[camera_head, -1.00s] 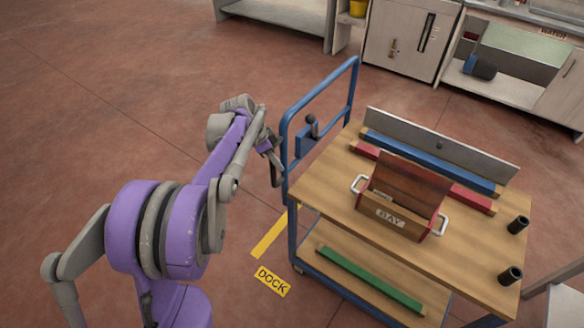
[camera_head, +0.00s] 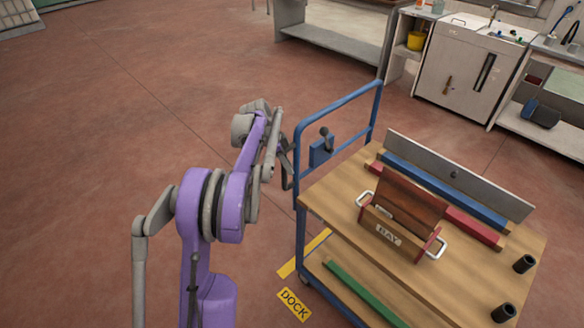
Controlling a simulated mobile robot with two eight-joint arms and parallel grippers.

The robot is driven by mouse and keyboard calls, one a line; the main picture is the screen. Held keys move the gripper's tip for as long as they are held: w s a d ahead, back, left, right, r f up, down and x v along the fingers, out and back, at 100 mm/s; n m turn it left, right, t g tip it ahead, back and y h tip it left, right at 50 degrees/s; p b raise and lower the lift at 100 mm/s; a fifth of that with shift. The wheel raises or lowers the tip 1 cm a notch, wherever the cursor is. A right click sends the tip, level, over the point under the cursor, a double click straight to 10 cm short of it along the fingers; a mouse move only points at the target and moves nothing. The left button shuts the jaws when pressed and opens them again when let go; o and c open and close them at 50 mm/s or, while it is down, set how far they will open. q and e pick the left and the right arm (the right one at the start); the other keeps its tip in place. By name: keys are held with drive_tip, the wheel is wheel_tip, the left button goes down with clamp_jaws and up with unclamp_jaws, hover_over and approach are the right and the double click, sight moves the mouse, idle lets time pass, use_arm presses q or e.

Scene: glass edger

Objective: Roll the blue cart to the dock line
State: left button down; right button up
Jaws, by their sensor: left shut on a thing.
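The blue cart (camera_head: 299,240) stands right of centre, with a blue tubular push handle (camera_head: 335,104) on its left end and wooden decks. My left gripper (camera_head: 290,168) is at the near upright of that handle, shut on it; the arm links partly hide the fingers. The yellow dock line (camera_head: 288,269) lies on the floor at the cart's left end, and the cart's near left post crosses in front of it. A yellow DOCK label (camera_head: 294,305) is just in front of the line. My right gripper is out of view.
The cart's top carries a wooden BAY box (camera_head: 388,235), blue (camera_head: 440,188) and red bars, a grey plate and black cups. A green bar (camera_head: 365,293) lies on the lower deck. Cabinets (camera_head: 470,65) stand behind. Open red floor lies to the left.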

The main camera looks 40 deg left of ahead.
use_arm(q)
drive_tip(key=shift+a, duration=0.1)
idle(0.3)
drive_tip(key=c, duration=0.7)
unclamp_jaws()
drive_tip(key=shift+r, duration=0.15)
drive_tip(key=v, duration=1)
drive_tip(key=shift+r, duration=0.3)
drive_tip(key=shift+s+f, duration=0.1)
